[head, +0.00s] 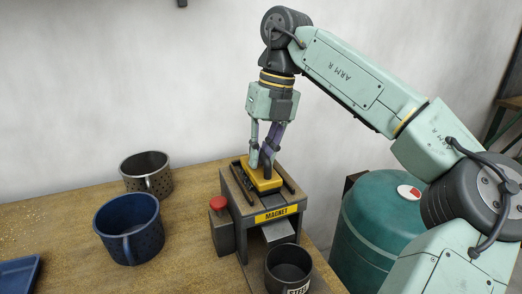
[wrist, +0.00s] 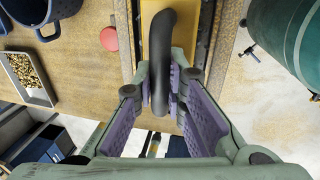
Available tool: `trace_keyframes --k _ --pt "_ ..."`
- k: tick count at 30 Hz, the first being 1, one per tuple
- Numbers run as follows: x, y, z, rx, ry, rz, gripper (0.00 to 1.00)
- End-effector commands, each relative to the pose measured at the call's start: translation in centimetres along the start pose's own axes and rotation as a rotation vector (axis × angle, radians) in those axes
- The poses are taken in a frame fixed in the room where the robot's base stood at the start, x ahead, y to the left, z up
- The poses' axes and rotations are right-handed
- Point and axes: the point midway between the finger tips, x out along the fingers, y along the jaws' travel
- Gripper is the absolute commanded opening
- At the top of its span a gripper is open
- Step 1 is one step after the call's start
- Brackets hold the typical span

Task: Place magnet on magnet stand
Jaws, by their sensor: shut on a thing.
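The magnet (head: 264,181) is a yellow block with a dark curved handle (wrist: 158,60). In the head view it sits on top of the magnet stand (head: 276,211), a grey frame labelled MAGNET, between two dark rails. In the wrist view the magnet's yellow top (wrist: 150,10) shows at the upper edge, partly hidden by the handle. My gripper (head: 265,160) points down over the stand, its purple-padded fingers shut on the handle. The fingers also show around the handle in the wrist view (wrist: 162,98). Whether the block rests fully on the stand is hard to tell.
A red button (head: 218,203) on a grey box stands left of the stand. A blue perforated mug (head: 130,228) and a grey perforated mug (head: 146,172) stand further left. A dark STEEL cup (head: 289,268) is in front. A teal tank (head: 382,235) stands to the right.

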Motion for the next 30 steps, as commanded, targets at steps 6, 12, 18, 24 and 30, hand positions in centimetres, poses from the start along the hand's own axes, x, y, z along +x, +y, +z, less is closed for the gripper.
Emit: trace_keyframes --k 6,12,18,24,30 --pt "0.21 0.01 0.02 -0.001 -0.003 0.000 0.00" --pt "0.66 -0.12 0.00 0.000 -0.002 0.000 0.12" --pt "0.59 -0.10 0.00 0.000 -0.001 0.000 0.26" --pt "0.57 -0.10 -0.01 0.000 -0.002 0.000 0.32" --pt "0.32 -0.04 0.00 0.000 -0.002 0.000 0.32"
